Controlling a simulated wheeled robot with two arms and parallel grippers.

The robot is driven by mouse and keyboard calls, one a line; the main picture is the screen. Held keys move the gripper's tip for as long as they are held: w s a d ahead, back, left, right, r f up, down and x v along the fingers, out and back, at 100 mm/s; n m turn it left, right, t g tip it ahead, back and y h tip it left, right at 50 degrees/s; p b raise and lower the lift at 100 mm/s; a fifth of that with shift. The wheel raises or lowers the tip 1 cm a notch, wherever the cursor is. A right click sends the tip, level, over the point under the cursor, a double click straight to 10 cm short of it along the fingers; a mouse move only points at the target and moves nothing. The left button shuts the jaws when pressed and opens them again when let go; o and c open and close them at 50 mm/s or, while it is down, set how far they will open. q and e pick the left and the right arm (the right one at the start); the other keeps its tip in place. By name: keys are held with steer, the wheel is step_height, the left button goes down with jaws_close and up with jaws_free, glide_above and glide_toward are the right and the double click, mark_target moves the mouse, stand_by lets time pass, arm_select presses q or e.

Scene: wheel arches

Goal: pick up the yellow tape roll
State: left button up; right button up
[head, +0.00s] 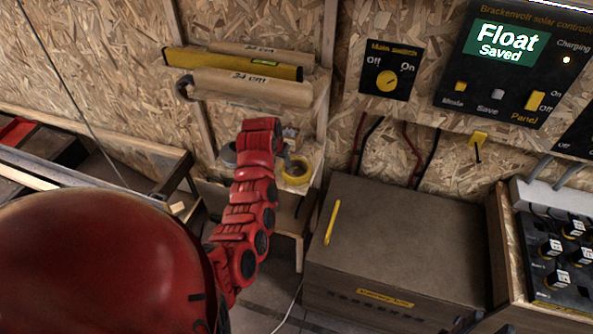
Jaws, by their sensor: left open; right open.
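The yellow tape roll (296,171) lies on a small wooden shelf (301,204) against the chipboard wall, with its ring opening visible. My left arm, red and jointed, reaches up from the lower left. My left gripper (266,148) is at its far end, just left of the roll and apart from it as far as I can tell. The fingers are mostly hidden by the wrist, and nothing shows held in them. A grey round thing (229,155), perhaps another roll, is partly hidden left of the wrist. My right gripper is out of view.
Above, a rack holds cardboard tubes (252,88) and a yellow level (230,62); a wooden post (326,80) stands beside it. Right of the shelf stands a large brown box (400,240) with a yellow handle (332,222). A wooden bench frame (110,160) is at left.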

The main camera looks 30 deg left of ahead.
mark_target(284, 165)
arm_select(q)
steer(key=shift+d+p+x, duration=0.1)
steer(key=shift+p+x, duration=0.2)
steer(key=shift+x, duration=0.5)
steer(key=shift+d+p+x, duration=0.15)
steer(key=shift+p+x, duration=0.1)
steer(key=shift+x, duration=0.5)
steer(key=shift+w+a+f, duration=0.1)
steer(key=shift+w+f, duration=0.4)
steer(key=shift+f, duration=0.2)
jaws_close()
